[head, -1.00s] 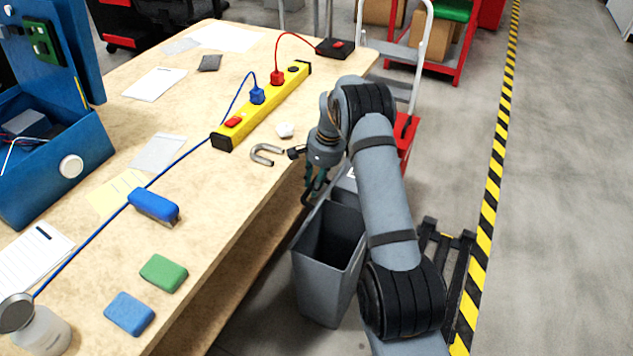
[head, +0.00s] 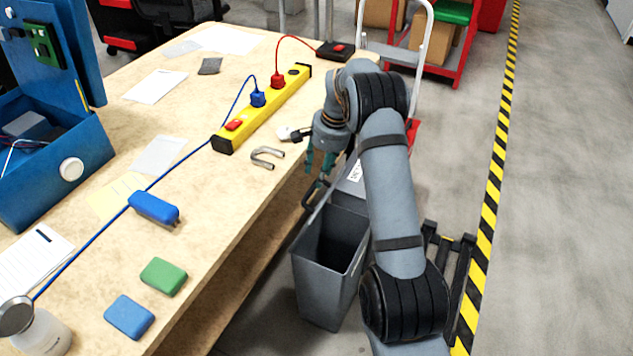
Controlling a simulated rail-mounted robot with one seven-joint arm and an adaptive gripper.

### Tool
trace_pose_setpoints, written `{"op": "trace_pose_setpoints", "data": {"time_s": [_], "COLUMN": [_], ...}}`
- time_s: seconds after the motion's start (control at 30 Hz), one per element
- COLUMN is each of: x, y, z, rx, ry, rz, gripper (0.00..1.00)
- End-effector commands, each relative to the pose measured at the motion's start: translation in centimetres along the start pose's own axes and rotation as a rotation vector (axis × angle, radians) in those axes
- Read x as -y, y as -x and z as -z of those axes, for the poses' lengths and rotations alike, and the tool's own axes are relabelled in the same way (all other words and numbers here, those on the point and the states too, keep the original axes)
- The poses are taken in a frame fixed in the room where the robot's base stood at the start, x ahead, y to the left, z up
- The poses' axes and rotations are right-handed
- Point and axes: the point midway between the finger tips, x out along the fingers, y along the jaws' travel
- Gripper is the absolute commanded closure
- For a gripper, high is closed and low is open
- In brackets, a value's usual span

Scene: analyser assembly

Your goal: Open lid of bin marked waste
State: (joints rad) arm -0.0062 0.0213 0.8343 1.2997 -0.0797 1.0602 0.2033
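A grey bin (head: 322,285) stands on the floor beside the table, its near opening uncovered and dark inside. Directly behind that opening is a grey lid (head: 347,190) with a white label, partly hidden by my arm. The label's wording is too small and covered to read. A dark handle (head: 311,194) sticks out at the lid's left side. My gripper (head: 319,168) points down just above the handle and the lid's left part. Its teal fingers look apart, with nothing seen between them. I cannot tell whether a finger touches the handle.
The wooden table edge (head: 245,232) runs close to the left of the bin and gripper. The floor at right is open.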

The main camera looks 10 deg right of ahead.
Motion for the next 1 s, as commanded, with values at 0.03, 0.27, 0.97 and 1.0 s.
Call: {"op": "trace_pose_setpoints", "data": {"time_s": [0.03,0.27,0.97,1.0], "x": [0.1,0.1,-5.3,-6.9], "y": [1.1,4.5,1.1,-0.1], "z": [0.1,0.0,3.1,3.8], "rx": [-0.004,-0.001,-0.012,-0.011], "ry": [0.000,0.001,-0.083,-0.107], "rz": [0.002,0.001,-0.004,-0.007], "gripper": [0.61,0.61,0.79,0.81]}}
